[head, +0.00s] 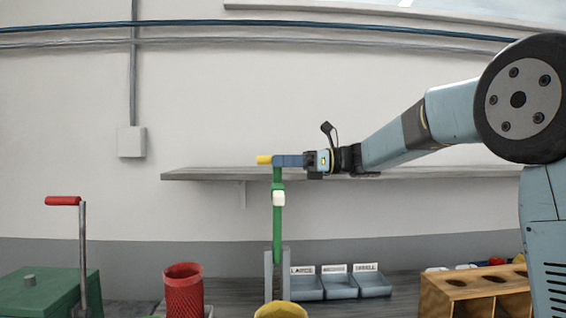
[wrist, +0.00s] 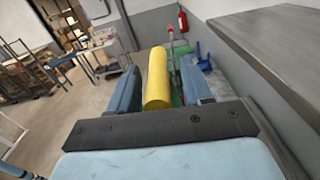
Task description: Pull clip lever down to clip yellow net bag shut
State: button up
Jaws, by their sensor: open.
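The clip lever (head: 278,230) is a green upright bar with a white block partway up and a yellow grip (head: 263,159) at its top. It stands raised. My gripper (head: 287,160) is level with the grip, its blue fingers reaching along it from the right. In the wrist view the yellow grip (wrist: 157,78) lies between the two fingers, with a small gap visible on the right side; the jaws are open. A yellow round rim (head: 281,309) shows at the bottom edge below the lever, mostly cut off; I cannot tell whether it is the net bag.
A grey wall shelf (head: 420,172) runs behind my arm. A red mesh container (head: 184,290) stands left of the lever post. A green box (head: 45,291) with a red-handled crank (head: 63,201) is further left. Grey bins (head: 340,285) and a wooden holed rack (head: 475,290) are right.

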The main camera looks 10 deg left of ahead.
jog(key=shift+c, duration=0.3)
grip_shut()
dwell(0.3)
